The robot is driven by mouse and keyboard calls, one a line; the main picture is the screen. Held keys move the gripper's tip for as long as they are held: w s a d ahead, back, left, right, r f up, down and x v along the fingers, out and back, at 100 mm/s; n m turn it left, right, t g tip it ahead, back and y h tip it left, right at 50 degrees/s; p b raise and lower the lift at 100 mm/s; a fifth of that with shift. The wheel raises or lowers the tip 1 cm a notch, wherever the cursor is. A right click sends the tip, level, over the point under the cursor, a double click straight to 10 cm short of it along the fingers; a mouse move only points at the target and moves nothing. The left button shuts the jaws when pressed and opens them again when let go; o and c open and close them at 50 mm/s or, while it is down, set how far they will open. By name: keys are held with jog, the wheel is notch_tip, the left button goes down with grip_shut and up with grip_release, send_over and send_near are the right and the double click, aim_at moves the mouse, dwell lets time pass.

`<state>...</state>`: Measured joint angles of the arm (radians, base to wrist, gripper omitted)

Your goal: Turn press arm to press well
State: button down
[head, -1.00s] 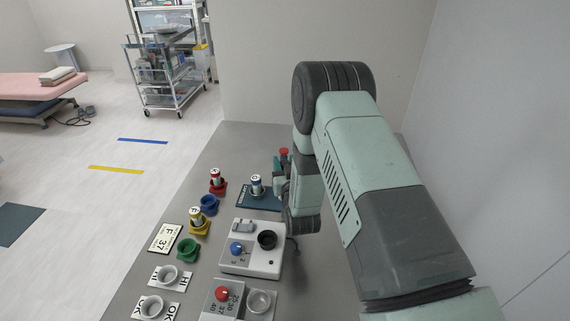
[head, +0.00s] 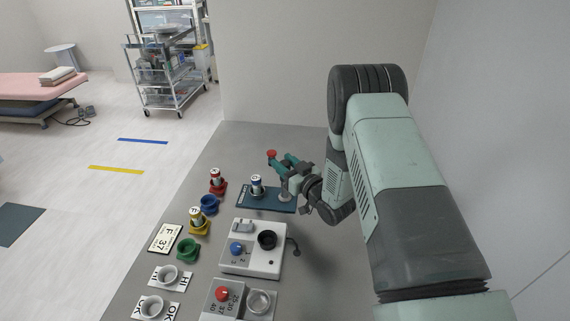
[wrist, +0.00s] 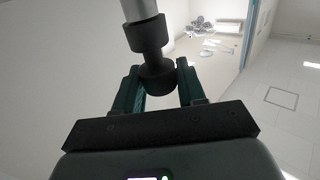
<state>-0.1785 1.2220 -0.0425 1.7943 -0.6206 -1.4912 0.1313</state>
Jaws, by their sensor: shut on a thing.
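The press has a blue base plate (head: 270,204) on the bench, with a round grey foot (head: 285,196) at its right end. A labelled, blue-banded vial (head: 257,182) stands upright on the plate's left part. A red knob (head: 271,154) shows behind the plate, beside my teal fingertips. My gripper (head: 283,161) is above and behind the plate, reaching in from the right. In the wrist view its fingers are shut on a dark, stepped knob (wrist: 158,78) on a pale rod (wrist: 139,10). My gripper hides most of the press arm and its joint.
Red (head: 217,188), blue (head: 209,206), yellow (head: 199,227) and green (head: 187,249) holders stand left of the press. A white device with a blue dial (head: 237,248) and a side crank (head: 294,246) is in front. The bench's back is clear.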

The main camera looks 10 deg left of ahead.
jog(key=n+g+y, duration=0.2)
jog(key=n+g, duration=0.1)
jog(key=n+g+y, duration=0.2)
jog(key=g, duration=0.2)
jog(key=shift+w+d+n+g, duration=0.1)
jog(key=shift+n+g, duration=0.2)
jog(key=shift+n, duration=0.1)
jog(key=n+g, duration=0.2)
jog(key=g, duration=0.1)
jog(key=n+g+y, duration=0.1)
jog(key=n+g, duration=0.1)
jog(key=g, duration=0.2)
jog(key=shift+n, duration=0.3)
jog(key=shift+g, duration=0.5)
jog(key=shift+n, duration=0.3)
jog(key=c, duration=0.8)
grip_release()
jog(key=d, duration=0.3)
jog(key=w+d, duration=0.1)
jog(key=d, duration=0.6)
jog(key=shift+w+d, duration=0.25)
